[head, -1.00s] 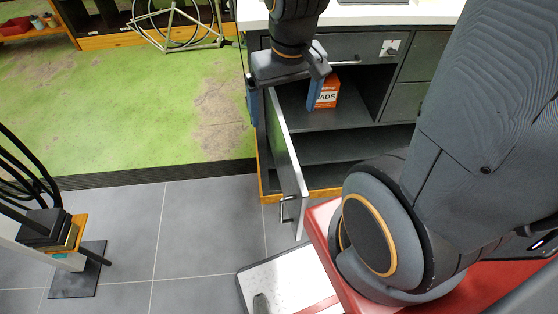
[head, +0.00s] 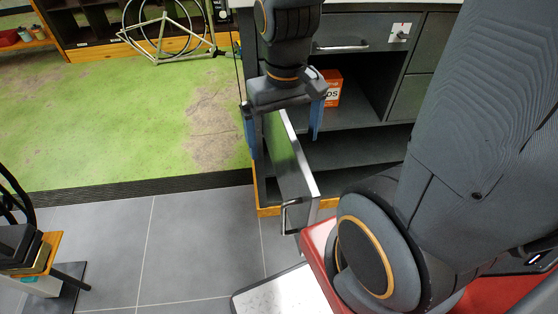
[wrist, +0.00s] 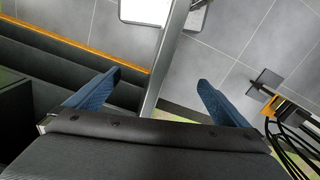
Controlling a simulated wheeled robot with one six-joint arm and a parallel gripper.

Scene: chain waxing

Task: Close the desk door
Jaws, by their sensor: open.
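The desk door (head: 290,165) stands open, swung out toward me from the left side of the grey desk (head: 350,147). Its silver handle (head: 291,213) is low on the left face, near the free end. My gripper (head: 284,130) is open over the door's top edge, with one blue finger on each side of it. In the wrist view, the door's pale edge (wrist: 168,62) runs between the spread fingers of my gripper (wrist: 155,95). Gaps show on both sides there, and I see no clear contact.
An orange box (head: 333,92) stands inside the open desk compartment. A closed drawer with a handle (head: 342,47) is above it. My red base is close to the door's free end. Green floor (head: 120,120) lies clear to the left, and a bike frame (head: 165,35) stands behind.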

